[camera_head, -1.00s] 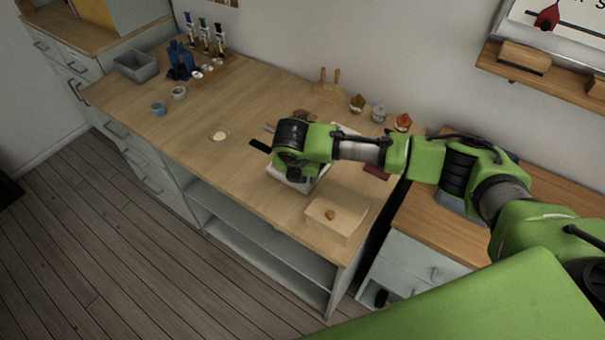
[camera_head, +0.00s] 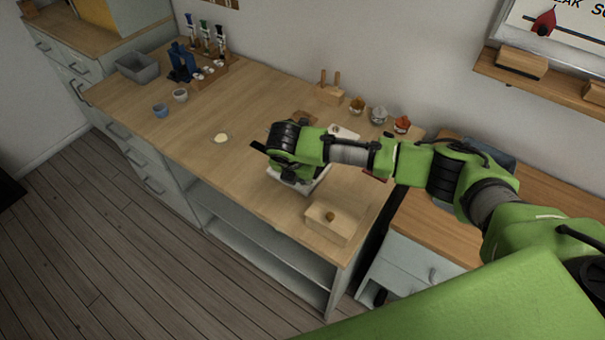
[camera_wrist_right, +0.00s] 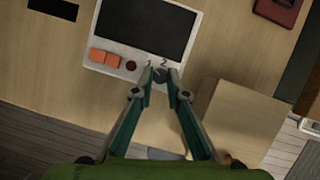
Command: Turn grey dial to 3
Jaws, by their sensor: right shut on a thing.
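A white device (camera_wrist_right: 122,52) with a dark screen lies on the wooden worktop. In the right wrist view it has two orange buttons (camera_wrist_right: 104,57), a dark red knob (camera_wrist_right: 131,66) and the printed numbers 1 and 2. My right gripper (camera_wrist_right: 160,74) is shut on the grey dial at the device's lower right corner, beside these numbers. The fingers mostly hide the dial, its pointer and any 3. In the head view my right wrist hides much of the device (camera_head: 312,184). My left gripper is not in view.
A wooden block with a hole (camera_head: 345,222) stands close to the device, near the worktop's front edge. Small jars (camera_head: 378,115) and a wooden stand (camera_head: 329,95) are behind. A white dish (camera_head: 221,138) lies left, with clear worktop (camera_head: 185,130) around it.

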